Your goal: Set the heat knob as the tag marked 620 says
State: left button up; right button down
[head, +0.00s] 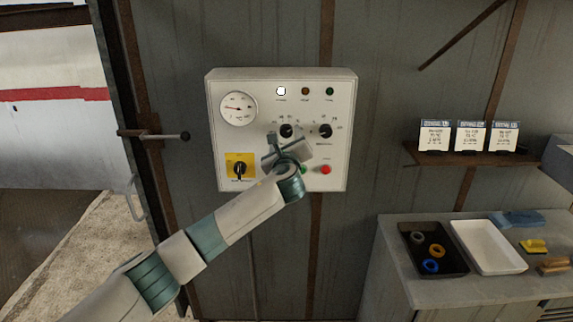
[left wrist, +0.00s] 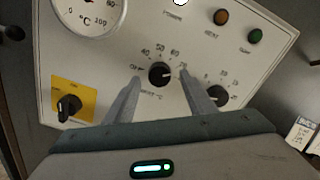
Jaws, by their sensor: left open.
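The heat knob (head: 287,130) is a small black dial on the white control panel (head: 225,140), with a temperature scale around it. In the left wrist view the knob (left wrist: 160,73) shows beside marks for OFF and 40 to 70; its pointer direction is hard to read. My left gripper (head: 284,142) is open just in front of the knob. In the left wrist view my left gripper (left wrist: 162,88) has one finger on each side of the knob, apart from it. Three tags, left (head: 435,136), middle (head: 472,136) and right (head: 503,136), stand on the shelf; their numbers are too small to read surely.
A second black knob (head: 325,131) sits close to the right. A yellow-plated switch (head: 240,167), red button (head: 326,170) and round gauge (head: 239,108) share the panel. A bench (head: 395,280) with a black tray (head: 408,263) and white tray (head: 490,247) stands right.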

pick_arm(q)
jog(key=s+b, duration=0.6)
jog(key=s, duration=0.9)
jog(key=shift+s, duration=0.4)
jog(key=shift+f, duration=0.15)
